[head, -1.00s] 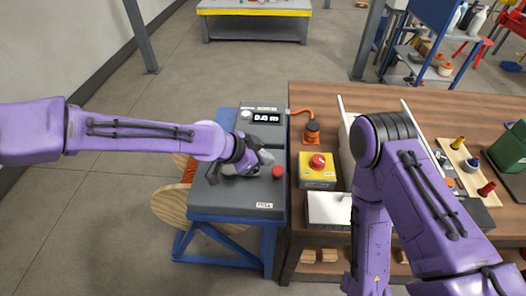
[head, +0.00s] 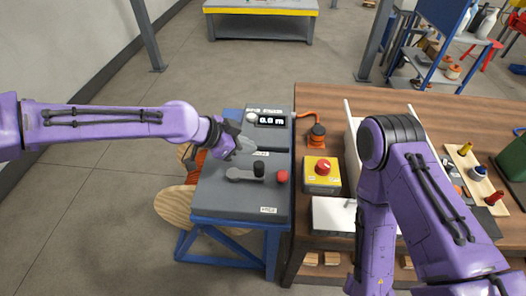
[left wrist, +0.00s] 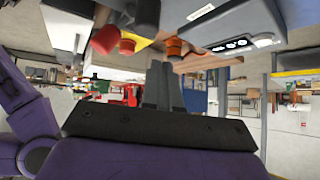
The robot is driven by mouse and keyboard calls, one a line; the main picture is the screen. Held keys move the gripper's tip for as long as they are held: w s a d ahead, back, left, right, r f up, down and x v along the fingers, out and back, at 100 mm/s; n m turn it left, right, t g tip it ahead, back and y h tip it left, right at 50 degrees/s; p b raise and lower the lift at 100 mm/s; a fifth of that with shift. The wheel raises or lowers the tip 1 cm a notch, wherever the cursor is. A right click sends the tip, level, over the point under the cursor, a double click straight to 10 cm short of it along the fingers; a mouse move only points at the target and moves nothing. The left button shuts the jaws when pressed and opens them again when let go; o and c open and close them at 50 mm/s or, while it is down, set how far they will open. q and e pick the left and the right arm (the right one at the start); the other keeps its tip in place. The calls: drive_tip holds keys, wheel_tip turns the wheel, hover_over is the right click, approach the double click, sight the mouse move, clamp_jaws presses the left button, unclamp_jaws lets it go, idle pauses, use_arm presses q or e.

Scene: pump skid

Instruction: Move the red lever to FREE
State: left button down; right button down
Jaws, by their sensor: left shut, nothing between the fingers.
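The red lever knob (head: 282,177) sits on a grey box top (head: 230,203), at the right end beside a black upright post (head: 259,168). A grey bar (head: 239,174) runs left from the post. Small white labels are on the box, too small to read surely. My left gripper (head: 245,144) is shut and empty, above the far part of the box, behind the bar and apart from the knob. In the left wrist view its closed fingers (left wrist: 163,87) show, with the red knob (left wrist: 104,40) up and left of them. My right gripper is not visible.
A display (head: 268,121) stands at the back of the box. On the wooden table to the right are a yellow box with a red button (head: 323,168), an orange connector with a cable (head: 317,135) and a white box (head: 333,214). My right arm covers part of the table.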

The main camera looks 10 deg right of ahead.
use_arm(q)
drive_tip(key=v, duration=0.5)
drive_tip(key=shift+s+r, duration=0.15)
drive_tip(key=shift+s, duration=0.2)
